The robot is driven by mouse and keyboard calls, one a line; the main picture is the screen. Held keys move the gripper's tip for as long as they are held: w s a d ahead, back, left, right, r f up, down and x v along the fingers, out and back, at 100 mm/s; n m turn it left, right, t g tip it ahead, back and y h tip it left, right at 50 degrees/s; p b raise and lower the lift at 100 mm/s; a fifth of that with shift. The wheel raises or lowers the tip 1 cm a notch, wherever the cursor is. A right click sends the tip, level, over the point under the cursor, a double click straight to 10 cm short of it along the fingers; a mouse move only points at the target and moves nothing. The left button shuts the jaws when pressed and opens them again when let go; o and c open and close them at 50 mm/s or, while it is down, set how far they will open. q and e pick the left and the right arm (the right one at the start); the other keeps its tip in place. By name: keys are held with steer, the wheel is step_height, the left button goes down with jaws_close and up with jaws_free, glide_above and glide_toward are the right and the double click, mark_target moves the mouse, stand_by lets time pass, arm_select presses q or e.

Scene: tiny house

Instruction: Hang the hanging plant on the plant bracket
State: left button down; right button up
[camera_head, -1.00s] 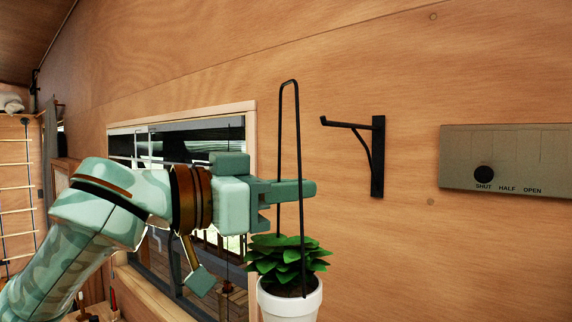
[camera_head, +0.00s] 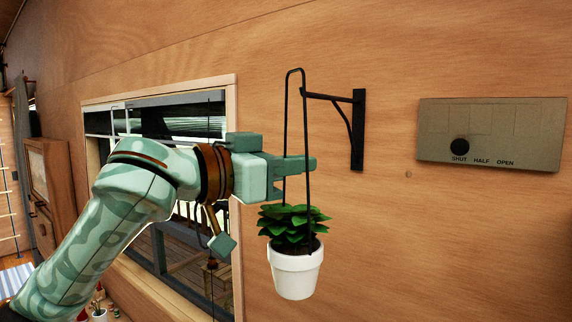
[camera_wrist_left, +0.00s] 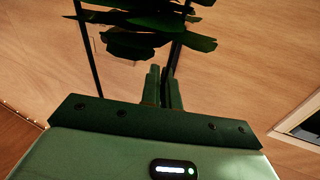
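The hanging plant is a white pot (camera_head: 296,274) with green leaves (camera_head: 293,224) and a tall black wire hanger (camera_head: 286,120) that ends in a narrow loop. My left gripper (camera_head: 301,164) is shut on the hanger wire, and the pot hangs below it. The left wrist view shows the fingers (camera_wrist_left: 163,87) close together at one wire, with dark leaves (camera_wrist_left: 140,38) beyond. The black plant bracket (camera_head: 358,130) is fixed to the wall. Its arm tip overlaps the hanger just below the loop's top; I cannot tell whether it is inside the loop. My right gripper is not in view.
A wood-framed window (camera_head: 160,110) is behind my left arm. The wall above the bracket is bare.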

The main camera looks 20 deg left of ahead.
arm_select(q)
steer(key=w, duration=0.1)
steer(key=w+d+f, duration=0.1)
steer(key=w, duration=0.2)
steer(key=shift+w+d+f, duration=0.1)
steer(key=shift+d+f, duration=0.15)
steer(key=shift+f, duration=0.1)
stand_by(0.7)
steer(key=c, duration=1.6)
jaws_free()
steer(key=shift+f, duration=0.1)
